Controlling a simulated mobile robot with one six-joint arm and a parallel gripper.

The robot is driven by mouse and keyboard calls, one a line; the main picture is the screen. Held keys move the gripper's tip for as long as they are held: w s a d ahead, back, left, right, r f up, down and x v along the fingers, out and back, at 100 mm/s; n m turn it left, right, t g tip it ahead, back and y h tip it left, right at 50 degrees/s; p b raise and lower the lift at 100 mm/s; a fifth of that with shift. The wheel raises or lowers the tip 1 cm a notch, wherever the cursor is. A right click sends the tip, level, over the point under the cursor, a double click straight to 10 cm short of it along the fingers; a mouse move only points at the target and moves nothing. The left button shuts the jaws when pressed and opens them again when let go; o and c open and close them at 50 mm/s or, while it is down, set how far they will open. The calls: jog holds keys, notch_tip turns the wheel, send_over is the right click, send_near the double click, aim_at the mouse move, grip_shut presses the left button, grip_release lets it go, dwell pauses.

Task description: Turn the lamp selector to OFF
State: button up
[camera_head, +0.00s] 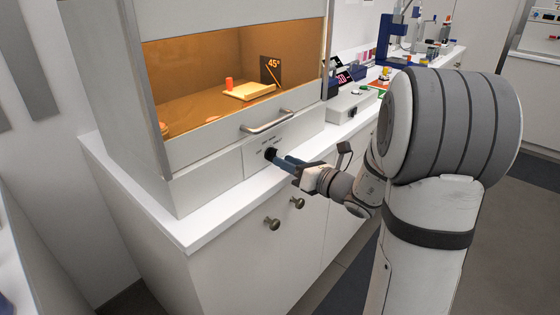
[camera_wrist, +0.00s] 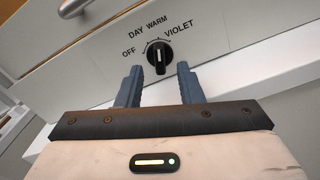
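The lamp selector is a black round knob (camera_wrist: 158,56) on a light grey panel. The labels OFF, DAY, WARM and VIOLET are printed in an arc from its left over the top to its right. Its pale pointer line stands nearly upright, towards WARM. My gripper (camera_wrist: 159,68) is open, with one blue-grey finger on each side of the knob's lower part. The fingers appear apart from the knob; how far they reach along it I cannot tell. In the head view the knob (camera_head: 270,153) is dark and partly hidden by my gripper (camera_head: 279,160).
The panel sits below a cabinet with an amber-lit window and a metal bar handle (camera_head: 267,121). A white counter ledge (camera_head: 225,205) runs beneath, over drawers with round knobs (camera_head: 272,223). A grey box (camera_head: 350,105) stands on the counter to the right.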

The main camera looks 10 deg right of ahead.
aim_at(273, 155)
jog(key=shift+x, duration=1.4)
jog(key=shift+c, duration=0.5)
